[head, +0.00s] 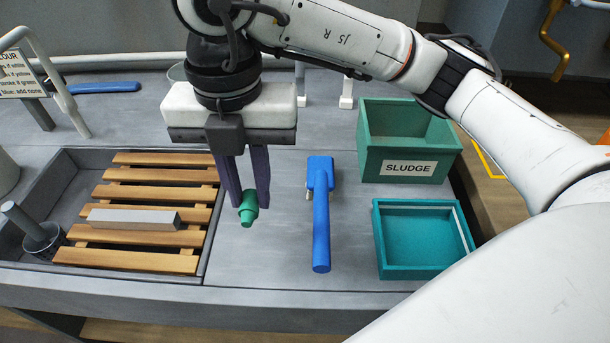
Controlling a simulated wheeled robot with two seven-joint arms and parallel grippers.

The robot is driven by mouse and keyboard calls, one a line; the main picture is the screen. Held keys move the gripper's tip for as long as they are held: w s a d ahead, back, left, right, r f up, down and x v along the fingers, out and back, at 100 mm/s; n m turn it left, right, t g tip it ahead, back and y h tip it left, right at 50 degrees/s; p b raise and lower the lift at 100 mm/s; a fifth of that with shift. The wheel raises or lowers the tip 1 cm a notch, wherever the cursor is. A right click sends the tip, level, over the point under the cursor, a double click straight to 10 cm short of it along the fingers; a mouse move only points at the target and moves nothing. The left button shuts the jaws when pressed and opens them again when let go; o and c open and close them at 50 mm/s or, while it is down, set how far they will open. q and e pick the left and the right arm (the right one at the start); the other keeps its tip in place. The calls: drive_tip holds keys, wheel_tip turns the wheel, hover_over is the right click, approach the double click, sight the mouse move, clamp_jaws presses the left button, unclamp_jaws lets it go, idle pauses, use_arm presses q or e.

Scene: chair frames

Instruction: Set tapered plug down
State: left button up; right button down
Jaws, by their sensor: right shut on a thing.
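The green tapered plug (248,211) is in the head view, between the fingertips of my right gripper (247,198). The gripper points down and its purple fingers are shut on the plug. The plug hangs with its narrower end downward, near the right edge of the sink with the wooden slats. I cannot tell whether its lower end touches the counter (280,262). My left gripper is not in view.
A blue-handled tool (321,228) lies just right of the gripper. A green SLUDGE box (410,168) and a teal tray (392,272) stand at the right. A grey bar (133,219) lies on the wooden slats (126,258). Bare counter shows between sink and tool.

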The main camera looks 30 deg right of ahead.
hover_over(261, 244)
wheel_tip(261, 244, down, 5)
drive_tip(key=shift+s+f, duration=0.1)
drive_tip(key=shift+f, duration=0.1)
wheel_tip(261, 244, down, 4)
drive_tip(key=shift+r, duration=0.2)
drive_tip(key=shift+f, duration=0.25)
drive_tip(key=shift+f+b, duration=0.25)
drive_tip(key=shift+b, duration=0.05)
drive_tip(key=c, duration=1.6)
unclamp_jaws()
drive_tip(key=shift+r, duration=0.1)
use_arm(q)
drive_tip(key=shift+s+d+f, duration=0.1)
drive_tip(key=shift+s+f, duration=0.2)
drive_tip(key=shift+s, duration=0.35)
use_arm(e)
drive_tip(key=shift+o, duration=0.2)
drive_tip(key=shift+r, duration=0.1)
